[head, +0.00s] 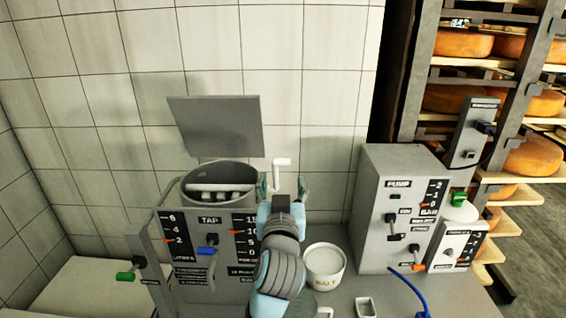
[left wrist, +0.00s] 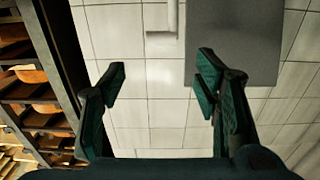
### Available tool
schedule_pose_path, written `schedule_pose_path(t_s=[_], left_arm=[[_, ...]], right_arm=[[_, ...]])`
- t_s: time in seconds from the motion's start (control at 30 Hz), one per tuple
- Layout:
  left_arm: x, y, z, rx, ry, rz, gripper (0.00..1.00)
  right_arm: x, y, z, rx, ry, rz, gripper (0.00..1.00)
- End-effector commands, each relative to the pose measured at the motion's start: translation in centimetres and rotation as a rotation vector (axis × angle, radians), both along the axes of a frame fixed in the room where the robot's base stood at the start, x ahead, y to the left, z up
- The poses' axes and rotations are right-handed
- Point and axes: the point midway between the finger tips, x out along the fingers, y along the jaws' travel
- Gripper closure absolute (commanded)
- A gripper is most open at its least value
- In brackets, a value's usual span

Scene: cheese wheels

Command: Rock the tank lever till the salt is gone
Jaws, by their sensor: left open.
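A round grey tank (head: 245,178) with its square grey lid (head: 217,127) raised stands at the back left; pale bars lie across its mouth. A pale crank-shaped lever (head: 281,162) rises at the tank's right side. My left gripper (head: 283,184) is open and empty, its green fingertips just below the lever's grip in the head view. In the left wrist view my open left gripper (left wrist: 160,80) shows nothing between its fingers. The lever (left wrist: 162,22) is above the gap there, beside the lid (left wrist: 235,45). A white salt tub (head: 323,268) stands right of my forearm. My right gripper is out of view.
Cheese shelves (head: 500,95) are behind; a tiled wall (head: 310,70) backs the tank.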

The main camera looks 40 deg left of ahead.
Motion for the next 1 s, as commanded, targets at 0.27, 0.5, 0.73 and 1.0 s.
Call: schedule_pose_path(t_s=[0.27,0.5,0.73,1.0], left_arm=[[6.2,4.8,0.1,0.004,0.004,0.001,0.43],[9.0,6.9,0.0,0.002,0.004,-0.001,0.43],[9.4,7.1,-0.1,0.001,0.004,-0.002,0.43],[9.4,7.1,-0.1,0.001,0.005,-0.003,0.72]], right_arm=[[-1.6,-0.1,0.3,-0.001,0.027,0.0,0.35],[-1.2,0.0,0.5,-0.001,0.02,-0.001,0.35],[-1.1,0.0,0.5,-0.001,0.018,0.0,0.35],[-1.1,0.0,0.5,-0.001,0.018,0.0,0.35]])
